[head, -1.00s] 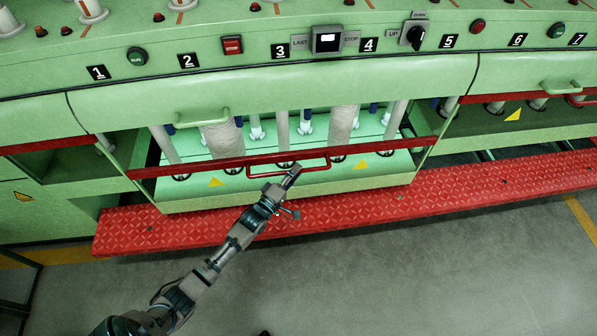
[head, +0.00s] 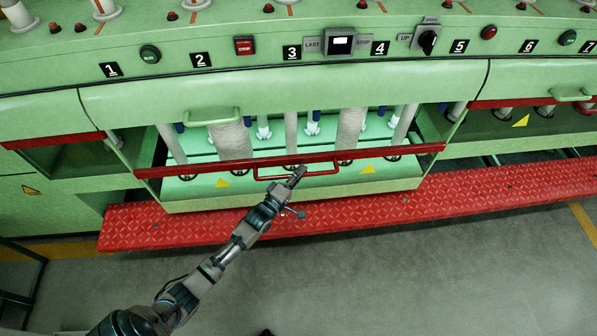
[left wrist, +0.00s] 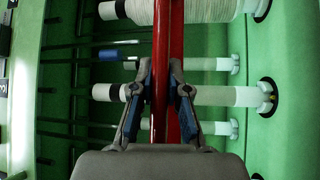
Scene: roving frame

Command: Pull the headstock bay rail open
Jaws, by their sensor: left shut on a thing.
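The red bay rail (head: 400,151) runs across the front of the open bay in the green machine, below numbers 1 to 4. A red loop handle (head: 322,174) stands out from its middle. My left gripper (head: 299,173) reaches up from the lower left and is shut on this handle. In the left wrist view my left gripper (left wrist: 161,70) has a finger on each side of the red bars, which run upright there. Its fingers partly hide the bobbins behind. My right gripper is not in view.
Several thread bobbins (head: 232,140) stand in the bay behind the rail. A green handle (head: 211,116) sits on the cover above. A red footboard (head: 350,212) lies along the machine's foot. The grey floor (head: 400,285) in front is clear.

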